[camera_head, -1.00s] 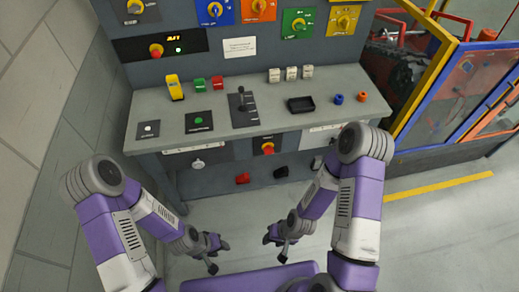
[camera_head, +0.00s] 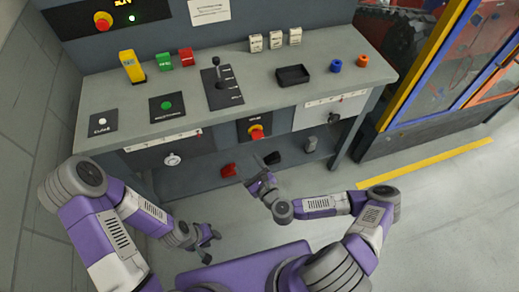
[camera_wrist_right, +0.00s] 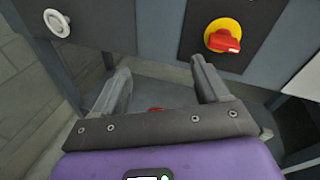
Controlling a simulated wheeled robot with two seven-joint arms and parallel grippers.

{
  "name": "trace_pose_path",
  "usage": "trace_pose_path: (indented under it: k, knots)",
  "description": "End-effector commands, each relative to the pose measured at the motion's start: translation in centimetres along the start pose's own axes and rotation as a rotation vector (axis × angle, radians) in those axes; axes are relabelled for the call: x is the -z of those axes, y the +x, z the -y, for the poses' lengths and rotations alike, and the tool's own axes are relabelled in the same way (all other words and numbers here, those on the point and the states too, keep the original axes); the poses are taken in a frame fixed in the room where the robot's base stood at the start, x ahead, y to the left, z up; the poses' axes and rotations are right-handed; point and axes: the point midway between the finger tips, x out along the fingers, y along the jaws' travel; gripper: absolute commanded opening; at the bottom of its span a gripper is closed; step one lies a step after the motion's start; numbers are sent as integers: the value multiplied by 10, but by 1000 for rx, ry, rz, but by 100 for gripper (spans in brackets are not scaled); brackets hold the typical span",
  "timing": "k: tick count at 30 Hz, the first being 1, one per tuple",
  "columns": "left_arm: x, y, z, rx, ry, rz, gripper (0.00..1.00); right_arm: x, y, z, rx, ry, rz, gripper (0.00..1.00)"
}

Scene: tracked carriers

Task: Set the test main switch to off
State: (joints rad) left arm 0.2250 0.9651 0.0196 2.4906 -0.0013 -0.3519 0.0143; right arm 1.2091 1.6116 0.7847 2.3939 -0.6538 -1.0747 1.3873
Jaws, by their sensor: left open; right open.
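A red rotary knob on a yellow disc (camera_head: 256,132) sits on a dark plate on the console's front face. It also shows in the right wrist view (camera_wrist_right: 223,37), with its red handle lying roughly level. The plate's label is too small to read. My right gripper (camera_head: 256,169) is open and empty, below and in front of this knob. In the right wrist view its fingers (camera_wrist_right: 160,72) are apart, and the knob is beyond and above the right-hand finger, not touched. My left gripper (camera_head: 212,246) is open and empty, low in front of the console.
Another red knob on yellow (camera_head: 101,21) is on the upper panel. A silver round knob (camera_head: 172,159) is on the front face. The console top (camera_head: 190,105) carries a lever (camera_head: 218,72), a black tray (camera_head: 293,76) and buttons. Red and black items lie below. A fenced machine stands right.

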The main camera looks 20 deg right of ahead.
Motion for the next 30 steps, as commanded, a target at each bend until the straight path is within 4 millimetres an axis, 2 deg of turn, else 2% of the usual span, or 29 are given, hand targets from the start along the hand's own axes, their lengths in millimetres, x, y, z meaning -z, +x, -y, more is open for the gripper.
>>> trace_pose_path:
  k: [1,3,7,11,21,30]
  knots:
    - [1,13,5,0,0,0,43,10,2,22,95,92,21,74]
    - [1,18,7,0,0,-1,43,12,1,46,189,182,52,74]
    - [1,22,8,0,0,-1,43,12,0,69,275,266,87,74]
    - [1,24,9,0,1,-1,43,11,12,77,287,275,95,74]
    - [2,33,12,0,0,-1,43,9,61,90,282,272,91,74]
    - [2,34,13,0,0,-1,43,7,70,93,282,274,90,74]
